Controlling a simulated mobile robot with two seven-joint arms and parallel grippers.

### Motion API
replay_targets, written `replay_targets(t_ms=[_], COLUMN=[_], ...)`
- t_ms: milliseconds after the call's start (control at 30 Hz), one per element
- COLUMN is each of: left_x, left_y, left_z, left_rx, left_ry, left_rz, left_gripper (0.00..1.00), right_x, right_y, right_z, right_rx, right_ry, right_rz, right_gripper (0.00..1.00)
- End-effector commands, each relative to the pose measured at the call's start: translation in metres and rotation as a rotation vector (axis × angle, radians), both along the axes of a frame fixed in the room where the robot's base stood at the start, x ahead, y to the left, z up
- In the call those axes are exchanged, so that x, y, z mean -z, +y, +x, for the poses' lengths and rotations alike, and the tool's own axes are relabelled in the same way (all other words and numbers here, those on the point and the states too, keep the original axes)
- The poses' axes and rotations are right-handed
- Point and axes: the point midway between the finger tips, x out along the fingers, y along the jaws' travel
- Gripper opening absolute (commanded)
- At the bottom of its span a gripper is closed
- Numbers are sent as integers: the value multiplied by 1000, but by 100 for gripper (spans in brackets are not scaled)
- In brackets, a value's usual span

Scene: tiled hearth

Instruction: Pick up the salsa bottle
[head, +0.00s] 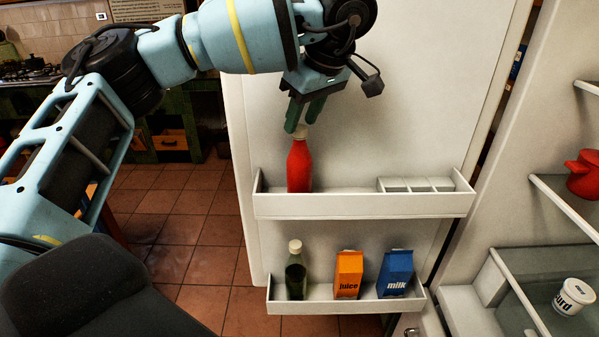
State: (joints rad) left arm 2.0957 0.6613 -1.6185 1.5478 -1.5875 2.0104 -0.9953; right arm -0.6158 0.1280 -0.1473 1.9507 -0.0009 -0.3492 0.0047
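The salsa bottle (300,167) is red with a pale cap and stands upright at the left end of the upper fridge-door shelf. My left gripper (302,127) points down from above, with its two dark green fingertips at the height of the bottle's cap. The fingers are apart, with a gap between them, and the cap shows at their tips. I cannot tell whether either finger touches it. My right gripper is not in view.
The upper door shelf (365,206) has an empty egg rack (415,184) at its right. The lower shelf holds a dark green bottle (295,274), a juice carton (348,275) and a milk carton (395,274). A red pot (583,176) and white tub (573,297) are in the fridge.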

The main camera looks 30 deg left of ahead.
Motion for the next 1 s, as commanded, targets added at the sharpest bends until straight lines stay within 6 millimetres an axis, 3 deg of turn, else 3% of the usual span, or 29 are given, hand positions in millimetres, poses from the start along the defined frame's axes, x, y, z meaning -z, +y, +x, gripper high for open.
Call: replay_targets(t_ms=[300,667,933,1000], left_x=[42,47,47,48], left_y=[13,16,16,16], left_z=[2,2,2,2], left_rx=[1,0,1,1], left_ry=[6,-1,0,1], left_rz=[-1,0,0,0], left_gripper=[38,38,2,0], right_x=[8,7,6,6], right_y=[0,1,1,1], right_z=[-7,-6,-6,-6], right_rx=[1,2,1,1], right_ry=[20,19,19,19], right_rz=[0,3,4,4], right_gripper=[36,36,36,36])
